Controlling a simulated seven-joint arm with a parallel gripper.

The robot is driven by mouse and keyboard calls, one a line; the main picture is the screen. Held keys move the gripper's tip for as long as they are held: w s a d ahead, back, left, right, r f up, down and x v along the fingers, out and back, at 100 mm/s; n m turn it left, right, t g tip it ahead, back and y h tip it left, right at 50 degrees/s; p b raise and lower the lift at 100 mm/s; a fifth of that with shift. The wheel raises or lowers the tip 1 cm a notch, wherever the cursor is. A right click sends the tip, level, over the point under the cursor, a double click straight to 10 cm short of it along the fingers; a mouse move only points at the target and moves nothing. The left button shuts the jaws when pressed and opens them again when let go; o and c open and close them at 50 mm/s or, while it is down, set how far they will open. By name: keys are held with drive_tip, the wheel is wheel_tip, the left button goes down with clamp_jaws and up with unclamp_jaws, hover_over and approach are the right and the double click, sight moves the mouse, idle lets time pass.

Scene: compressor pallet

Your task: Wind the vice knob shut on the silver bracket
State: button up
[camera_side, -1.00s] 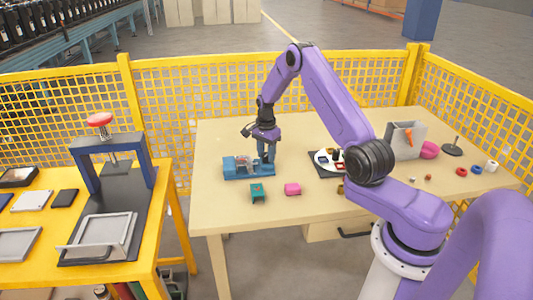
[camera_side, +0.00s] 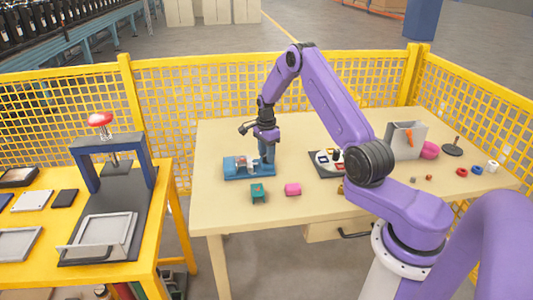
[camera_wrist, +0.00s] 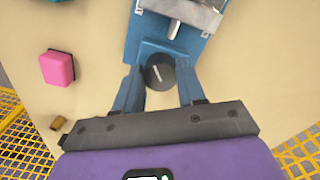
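The blue vice (camera_side: 238,173) lies on the beige table, and it fills the top of the wrist view (camera_wrist: 140,45). The silver bracket (camera_wrist: 190,10) sits in the vice at the top edge of the wrist view, partly cut off; it shows small in the side view (camera_side: 245,161). The round dark vice knob (camera_wrist: 160,72), with a pale line on its face, is at the vice's near end. My gripper (camera_wrist: 160,78) points down over the knob, one blue finger on each side, apparently shut on it. In the side view my gripper (camera_side: 266,158) hides the knob.
A pink block (camera_side: 292,189) and a teal block (camera_side: 258,191) lie in front of the vice. Yellow mesh fencing surrounds the table.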

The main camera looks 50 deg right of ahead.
drive_tip(key=o, duration=0.4)
drive_tip(key=shift+r, duration=0.1)
wheel_tip(320, 180, up, 17)
drive_tip(key=shift+w+r, duration=0.1)
drive_tip(key=shift+r, duration=0.05)
idle(0.5)
drive_tip(key=s+a+r+n, duration=0.2)
drive_tip(key=s+a+n, duration=0.3)
drive_tip(key=a+n, duration=0.5)
drive_tip(key=s+a+r+n, duration=0.2)
drive_tip(key=s+a+n, duration=0.35)
drive_tip(key=a, duration=0.85)
drive_tip(key=s+a+n, duration=0.1)
drive_tip(key=s+n, duration=0.5)
drive_tip(key=s, duration=0.2)
drive_tip(key=s+a+f+n, duration=0.1)
drive_tip(key=s+n, duration=0.5)
drive_tip(key=s, duration=0.3)
drive_tip(key=s+a+n, duration=0.1)
drive_tip(key=s+n, duration=0.5)
drive_tip(key=s, duration=0.3)
drive_tip(key=shift+s+f, duration=0.25)
drive_tip(key=shift+f, duration=0.1)
